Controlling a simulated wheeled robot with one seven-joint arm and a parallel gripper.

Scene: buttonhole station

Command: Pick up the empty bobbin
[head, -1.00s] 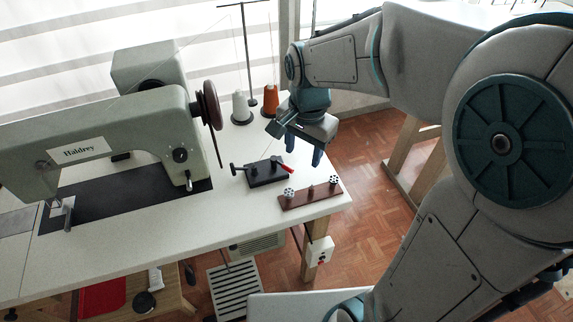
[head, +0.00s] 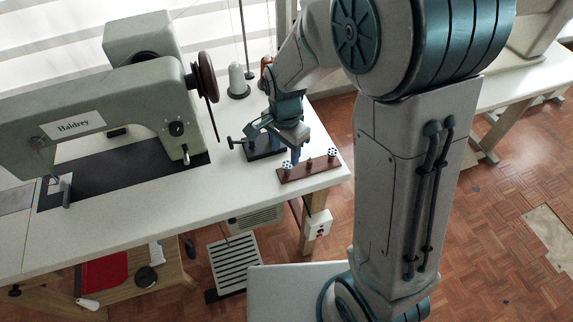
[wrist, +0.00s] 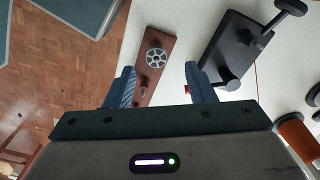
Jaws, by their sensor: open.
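A brown rack (head: 318,169) lies at the table's front right corner, with a small metal bobbin (head: 287,169) at its left end and another bobbin (head: 331,154) at its right end. A bare peg (head: 309,163) stands between them. My gripper (head: 295,158) hangs over the rack near the left bobbin, pointing down. In the wrist view my gripper (wrist: 160,72) is open and empty. The left bobbin (wrist: 155,57) shows its holed face just beyond and between the fingertips. The right bobbin is hidden there. I cannot tell whether either bobbin carries thread.
A black winder (wrist: 237,50) with a red-tipped lever stands close beside the rack. The sewing machine (head: 100,100) fills the table's left side. A grey cone (head: 237,82) and an orange spool (wrist: 296,135) stand behind. Floor lies beyond the rack's other side.

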